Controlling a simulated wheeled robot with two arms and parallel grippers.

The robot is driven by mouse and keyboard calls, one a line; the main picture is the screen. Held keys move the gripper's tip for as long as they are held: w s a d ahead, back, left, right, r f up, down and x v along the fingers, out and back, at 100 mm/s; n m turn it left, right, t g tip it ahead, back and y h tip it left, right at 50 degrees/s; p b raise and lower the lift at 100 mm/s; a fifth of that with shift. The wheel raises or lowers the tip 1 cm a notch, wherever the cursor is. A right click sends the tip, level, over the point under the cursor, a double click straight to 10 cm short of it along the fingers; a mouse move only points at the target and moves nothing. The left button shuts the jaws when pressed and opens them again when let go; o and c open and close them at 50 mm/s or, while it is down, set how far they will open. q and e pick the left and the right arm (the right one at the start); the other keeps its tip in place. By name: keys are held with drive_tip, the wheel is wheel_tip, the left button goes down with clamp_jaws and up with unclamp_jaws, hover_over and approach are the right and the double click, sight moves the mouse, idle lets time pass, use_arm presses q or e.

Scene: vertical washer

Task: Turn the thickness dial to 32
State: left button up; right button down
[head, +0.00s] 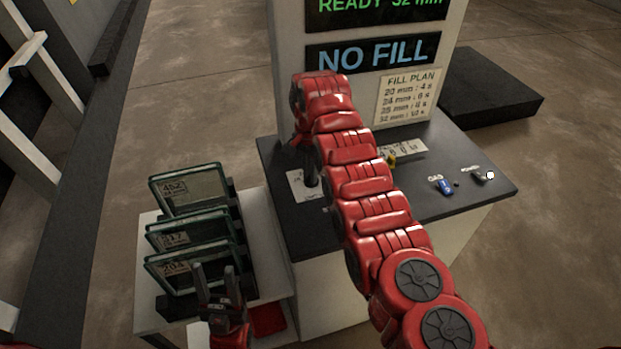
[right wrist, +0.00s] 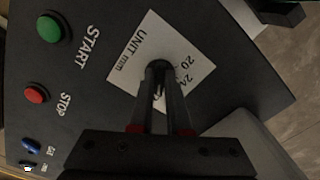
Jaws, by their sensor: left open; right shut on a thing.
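The thickness dial is a small dark knob on a white label (right wrist: 193,48) reading "UNIT mm", with 20 and 24 visible; the other numbers are hidden by the gripper. The label also shows in the head view (head: 298,189). My right gripper (right wrist: 160,72) is shut on the dial, its fingers coming down over the label. My right arm crosses the console in the head view and hides part of it. The upper display (head: 390,6) reads "READY 32 mm". My left gripper (head: 219,274) is open and empty, in front of the glass rack.
The lower display (head: 373,53) reads "NO FILL", above a fill plan sheet (head: 406,97). The right wrist view shows a green START button (right wrist: 48,29) and red STOP button (right wrist: 36,94). Labelled glass panes (head: 190,191) stand left.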

drive_tip(key=shift+m, duration=0.3)
drive_tip(key=c, duration=0.9)
unclamp_jaws()
drive_tip(key=shift+r, duration=0.1)
drive_tip(key=shift+r+b, duration=0.45)
wheel_tip(320, 180, up, 5)
drive_tip(key=shift+r+p, duration=0.1)
drive_tip(key=shift+p, duration=0.45)
wheel_tip(320, 180, up, 11)
drive_tip(key=p, duration=1.1)
